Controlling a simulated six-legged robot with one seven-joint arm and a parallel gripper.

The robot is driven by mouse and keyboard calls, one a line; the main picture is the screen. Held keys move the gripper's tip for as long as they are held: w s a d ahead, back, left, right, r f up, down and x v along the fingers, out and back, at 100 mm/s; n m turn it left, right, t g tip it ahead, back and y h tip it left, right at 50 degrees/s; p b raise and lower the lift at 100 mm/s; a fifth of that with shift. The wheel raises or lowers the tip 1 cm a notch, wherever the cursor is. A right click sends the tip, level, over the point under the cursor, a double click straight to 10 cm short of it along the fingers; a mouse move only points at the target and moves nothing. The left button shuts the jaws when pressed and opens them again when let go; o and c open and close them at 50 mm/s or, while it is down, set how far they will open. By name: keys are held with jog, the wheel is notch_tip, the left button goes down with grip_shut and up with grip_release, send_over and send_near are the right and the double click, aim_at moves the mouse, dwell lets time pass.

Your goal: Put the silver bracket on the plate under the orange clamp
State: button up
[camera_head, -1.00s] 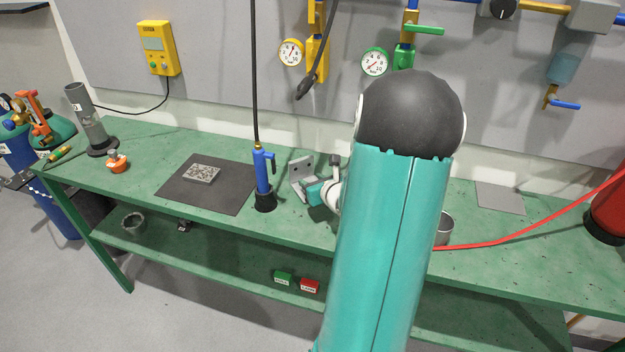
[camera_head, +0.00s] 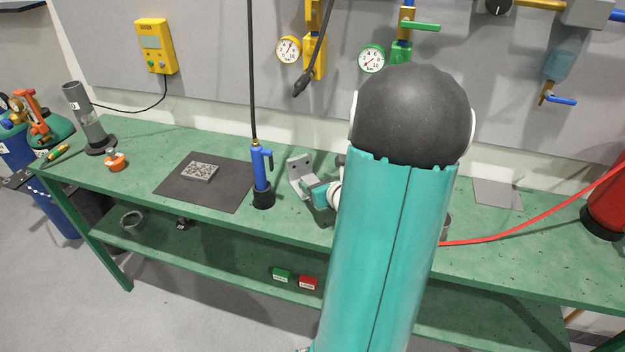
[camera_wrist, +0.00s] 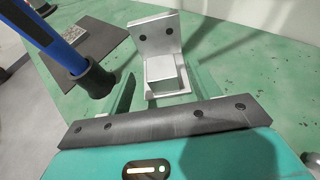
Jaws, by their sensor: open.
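The silver bracket (camera_head: 297,171) stands on the green bench, right of the blue torch-like tool. In the wrist view the bracket (camera_wrist: 156,38) shows an upright face with two dark holes and a blocky lower part toward me. My gripper (camera_wrist: 166,84) is open, with a finger on either side of that lower part; I cannot tell whether they touch it. In the head view my gripper (camera_head: 318,192) is at the bracket's right side, partly hidden by my arm. A speckled grey plate (camera_head: 199,171) lies on a dark mat. No orange clamp shows over it.
The blue tool (camera_head: 261,170) stands in a black holder between bracket and dark mat (camera_head: 224,194); its hose rises above. A small orange item (camera_head: 115,163) and a grey cylinder (camera_head: 85,110) stand at the left. A red hose (camera_head: 510,234) crosses the bench's right side.

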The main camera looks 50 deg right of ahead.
jog(key=v, duration=0.8)
jog(key=w+a+r+n+g+y, duration=0.1)
jog(key=w+a+r+n+y, duration=0.15)
jog(key=a+n, duration=0.45)
jog(key=w+a+r+n+g+y, duration=0.15)
jog(key=a+n+y, duration=0.3)
jog(key=a, duration=0.45)
jog(key=w+a+r+n+y, duration=0.2)
jog(key=w+a+n, duration=0.1)
jog(key=a+n, duration=0.45)
jog(key=s+a+r+n+g+h, duration=0.1)
jog(key=s+a+r+n+g, duration=0.1)
jog(key=a+n, duration=0.4)
jog(key=s+a+r+n+g+h, duration=0.2)
jog(key=s+a+r+n, duration=0.2)
jog(key=n, duration=1)
jog(key=s+a, duration=0.2)
jog(key=shift+s+a, duration=0.3)
jog(key=shift+s, duration=0.1)
jog(key=shift+o, duration=1)
jog(key=shift+s+r+n+h, duration=0.1)
jog(key=shift+r+n+h, duration=0.15)
jog(key=shift+n+h, duration=0.25)
jog(key=o, duration=0.6)
jog(key=shift+d+r, duration=0.1)
jog(key=shift+o, duration=0.2)
